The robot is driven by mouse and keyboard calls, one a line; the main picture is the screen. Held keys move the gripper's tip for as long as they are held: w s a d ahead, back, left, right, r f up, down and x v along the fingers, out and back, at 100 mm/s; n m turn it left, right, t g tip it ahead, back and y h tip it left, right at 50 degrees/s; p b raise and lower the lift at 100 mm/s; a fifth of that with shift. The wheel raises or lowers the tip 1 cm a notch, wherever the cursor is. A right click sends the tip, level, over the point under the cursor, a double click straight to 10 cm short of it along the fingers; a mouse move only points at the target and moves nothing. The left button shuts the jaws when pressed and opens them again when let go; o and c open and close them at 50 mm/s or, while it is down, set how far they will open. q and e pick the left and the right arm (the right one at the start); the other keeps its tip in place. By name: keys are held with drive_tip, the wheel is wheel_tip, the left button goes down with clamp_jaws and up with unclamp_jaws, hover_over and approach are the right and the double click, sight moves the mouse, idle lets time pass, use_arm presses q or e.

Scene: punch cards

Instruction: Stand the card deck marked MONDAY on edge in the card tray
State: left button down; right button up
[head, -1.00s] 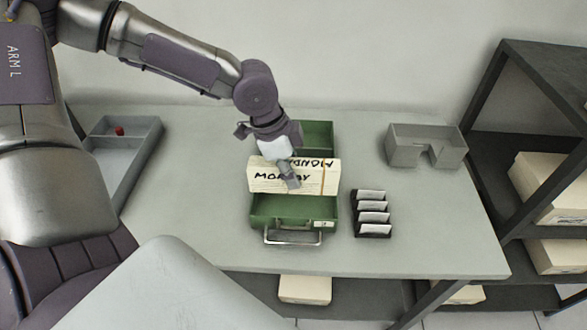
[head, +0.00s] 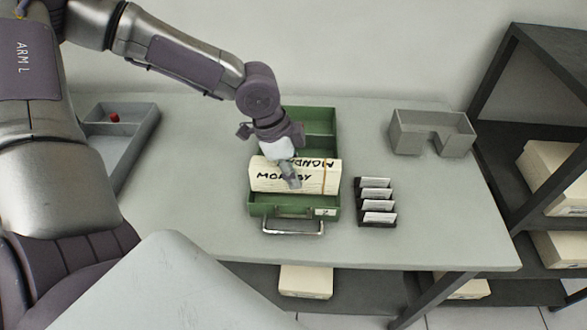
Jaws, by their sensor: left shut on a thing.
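The cream card deck marked MONDAY (head: 268,181) is held on edge, its long written face toward me and an orange band near its right end. My left gripper (head: 291,179) is shut on it, with one finger in front of the written face. The deck is over or partly inside the front part of the green tray (head: 320,113), which has a metal handle and a small label at its front. The deck hides part of the tray's inside, and I cannot tell whether its lower edge touches the tray floor. My right gripper is not in view.
A black rack of small cards (head: 376,203) stands close to the tray's right. A grey notched box (head: 430,133) is at the back right. A shallow grey tray (head: 137,142) with a red item (head: 114,117) is at the left. A dark shelf (head: 508,180) stands right of the table.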

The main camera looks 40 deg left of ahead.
use_arm(q)
drive_tip(key=shift+f, duration=0.15)
idle(0.5)
drive_tip(key=shift+f+b, duration=1.8)
drive_tip(key=shift+f, duration=0.45)
drive_tip(key=c, duration=0.8)
unclamp_jaws()
drive_tip(key=shift+o, duration=0.2)
drive_tip(key=shift+r, duration=0.1)
drive_tip(key=shift+a+r, duration=0.15)
drive_tip(key=shift+r, duration=0.2)
drive_tip(key=v, duration=1.1)
drive_tip(key=shift+r, duration=0.1)
